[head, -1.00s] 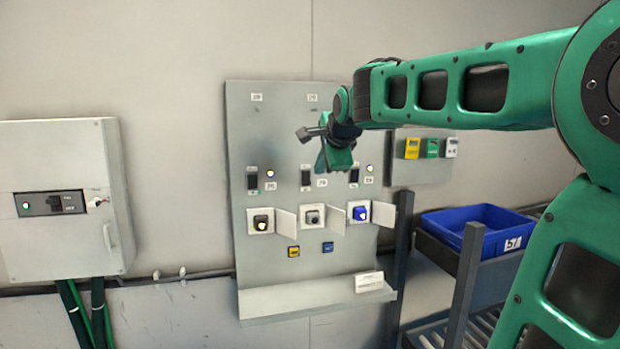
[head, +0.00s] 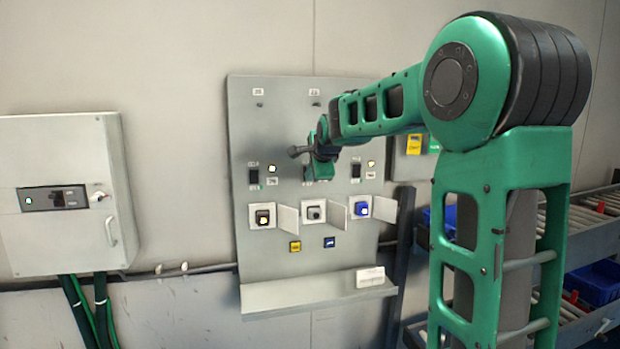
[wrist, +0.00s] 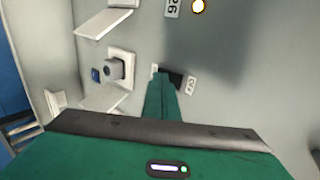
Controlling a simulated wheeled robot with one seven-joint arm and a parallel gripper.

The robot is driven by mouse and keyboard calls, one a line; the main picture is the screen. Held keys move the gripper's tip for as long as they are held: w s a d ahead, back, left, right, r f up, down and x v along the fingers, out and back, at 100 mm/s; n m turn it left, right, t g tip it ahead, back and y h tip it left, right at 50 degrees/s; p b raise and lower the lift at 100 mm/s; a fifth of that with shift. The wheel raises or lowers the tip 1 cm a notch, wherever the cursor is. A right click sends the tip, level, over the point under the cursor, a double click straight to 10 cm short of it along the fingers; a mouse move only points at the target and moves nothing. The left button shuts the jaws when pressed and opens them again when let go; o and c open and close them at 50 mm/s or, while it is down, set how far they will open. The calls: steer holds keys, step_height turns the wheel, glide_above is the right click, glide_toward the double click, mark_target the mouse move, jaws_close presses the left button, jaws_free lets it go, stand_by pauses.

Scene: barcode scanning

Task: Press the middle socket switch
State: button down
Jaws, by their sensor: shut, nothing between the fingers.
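The middle socket (head: 313,212) is a white square with a grey round centre and an open flap, below the middle switch on the grey panel (head: 300,100). It also shows in the wrist view (wrist: 115,68). The middle switch is hidden behind my gripper (head: 314,178) in the head view. In the wrist view, the dark middle switch (wrist: 178,80) is partly covered by my fingertips (wrist: 163,80), which are shut and empty. The tips are at or very near the switch; I cannot tell if they touch.
Left switch (head: 254,177) and right switch (head: 355,173) have lit lamps beside them. A black plug (head: 263,217) and a blue plug (head: 361,209) sit in the outer sockets. Open flaps stick out. A ledge (head: 315,292) runs below; a grey cabinet (head: 60,230) is at left.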

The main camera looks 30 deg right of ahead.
stand_by(0.3)
steer(key=shift+w+f, duration=0.1)
steer(key=shift+w, duration=0.05)
steer(key=shift+r, duration=0.2)
steer(key=shift+d+r, duration=0.1)
steer(key=shift+r, duration=0.7)
steer(key=s+f+v, duration=0.1)
steer(key=v, duration=1.2)
steer(key=shift+a+f, duration=0.3)
steer(key=shift+s, duration=0.2)
